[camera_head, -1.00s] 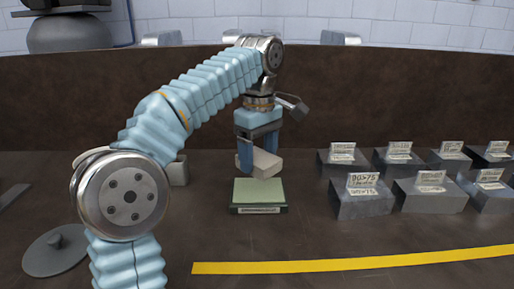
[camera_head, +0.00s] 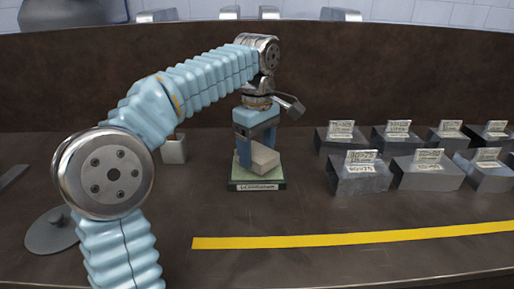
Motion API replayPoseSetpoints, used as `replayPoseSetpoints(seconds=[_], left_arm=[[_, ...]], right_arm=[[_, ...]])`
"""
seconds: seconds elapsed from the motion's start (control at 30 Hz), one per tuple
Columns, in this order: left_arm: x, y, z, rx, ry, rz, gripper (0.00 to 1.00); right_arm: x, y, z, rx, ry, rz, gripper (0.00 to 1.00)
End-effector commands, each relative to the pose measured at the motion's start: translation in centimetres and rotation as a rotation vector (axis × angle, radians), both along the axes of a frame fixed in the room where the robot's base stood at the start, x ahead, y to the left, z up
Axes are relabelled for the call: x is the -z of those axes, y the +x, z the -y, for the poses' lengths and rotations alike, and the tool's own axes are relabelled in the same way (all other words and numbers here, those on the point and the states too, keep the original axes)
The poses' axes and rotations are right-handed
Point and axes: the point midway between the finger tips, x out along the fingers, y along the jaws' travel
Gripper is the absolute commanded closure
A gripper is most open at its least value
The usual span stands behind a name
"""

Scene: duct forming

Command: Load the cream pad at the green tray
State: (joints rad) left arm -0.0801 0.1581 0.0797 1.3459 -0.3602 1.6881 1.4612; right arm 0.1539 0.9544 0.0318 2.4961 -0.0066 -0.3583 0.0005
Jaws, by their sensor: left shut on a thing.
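My left gripper (camera_head: 257,150) reaches in from the left and points down over the green tray. It is shut on the cream pad (camera_head: 264,158), a pale block between its fingers. The green tray (camera_head: 240,175) is a small square with a green top, a dark rim and a label on its front. The pad is over the tray's top, very low; I cannot tell whether it touches. The fingers hide part of the pad and of the tray's back. My right gripper is not in view.
Several grey metal blocks with label cards (camera_head: 360,178) stand in two rows on the right. A yellow stripe (camera_head: 350,239) crosses the front of the table. A small pale block (camera_head: 173,150) stands left of the tray, partly behind my arm. The table between tray and stripe is clear.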

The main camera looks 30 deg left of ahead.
Motion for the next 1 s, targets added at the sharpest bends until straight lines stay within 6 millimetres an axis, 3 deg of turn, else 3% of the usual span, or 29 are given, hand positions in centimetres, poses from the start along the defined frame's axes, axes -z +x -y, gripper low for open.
replayPoseSetpoints(seconds=[1.0], left_arm=[[0.93, 0.0, -0.01, 0.0, 0.0, 0.0, 0.56]], right_arm=[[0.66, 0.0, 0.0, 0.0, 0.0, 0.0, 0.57]])
